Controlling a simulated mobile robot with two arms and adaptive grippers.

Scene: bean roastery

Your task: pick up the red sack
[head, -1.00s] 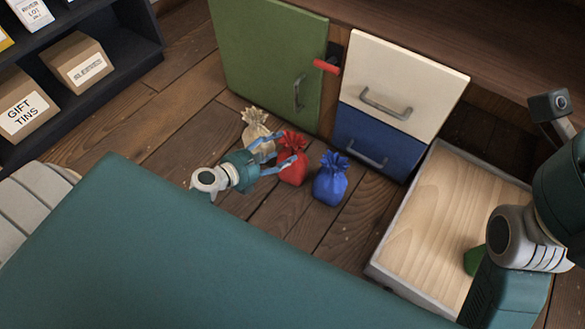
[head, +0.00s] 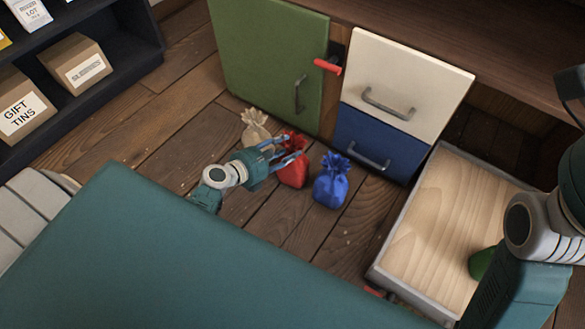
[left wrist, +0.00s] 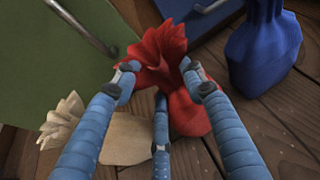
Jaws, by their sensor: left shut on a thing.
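The red sack (head: 293,172) is on the wooden floor in front of the green door, between a beige sack and a blue sack. Its gathered top also shows in the left wrist view (left wrist: 156,50). My left gripper (head: 281,153) reaches it from the left and is shut on the sack's gathered neck, with blue fingers on both sides in the left wrist view. The fingers hide part of the sack. I cannot tell whether its base touches the floor. My right gripper is out of view; only part of my right arm shows at the right edge.
The beige sack (head: 256,128) stands close behind the left fingers, and the blue sack (head: 331,182) stands just right. An open drawer (head: 435,205) holds a partly hidden green thing (head: 481,263). The green door (head: 266,60) is behind; a dark shelf (head: 130,48) stands left.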

